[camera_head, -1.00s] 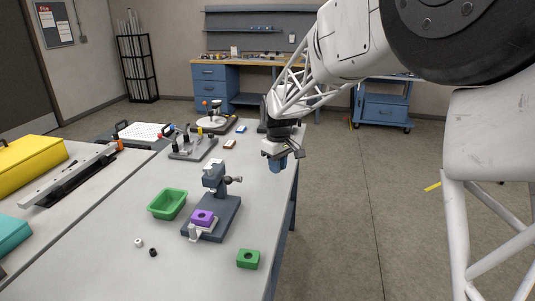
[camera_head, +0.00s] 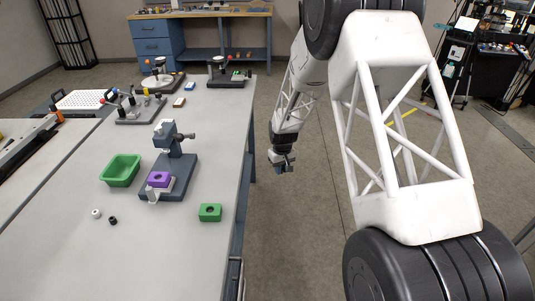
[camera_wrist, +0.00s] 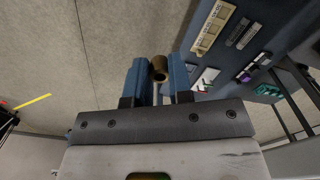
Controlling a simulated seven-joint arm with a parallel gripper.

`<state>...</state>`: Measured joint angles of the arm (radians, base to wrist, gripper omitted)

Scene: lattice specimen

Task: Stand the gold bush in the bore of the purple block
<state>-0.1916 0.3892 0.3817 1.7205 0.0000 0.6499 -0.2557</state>
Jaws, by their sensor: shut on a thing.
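The purple block (camera_head: 160,178) sits on the blue-grey fixture (camera_head: 181,183) on the table, with a dark bore opening in its top. A light grey clamp piece (camera_head: 153,196) is at its front. My gripper (camera_head: 282,166) is beyond the table's right edge, over the floor, well to the right of the block. In the wrist view its two blue fingers are shut on the gold bush (camera_wrist: 159,66), a short tube with its open end showing between the tips. In the head view the bush is too small to make out.
A green tray (camera_head: 120,171) stands left of the fixture and a green block (camera_head: 210,212) right of it. A white ring (camera_head: 96,213) and a black ring (camera_head: 113,220) lie in front. Other fixtures stand at the table's far end. The near table surface (camera_head: 150,255) is clear.

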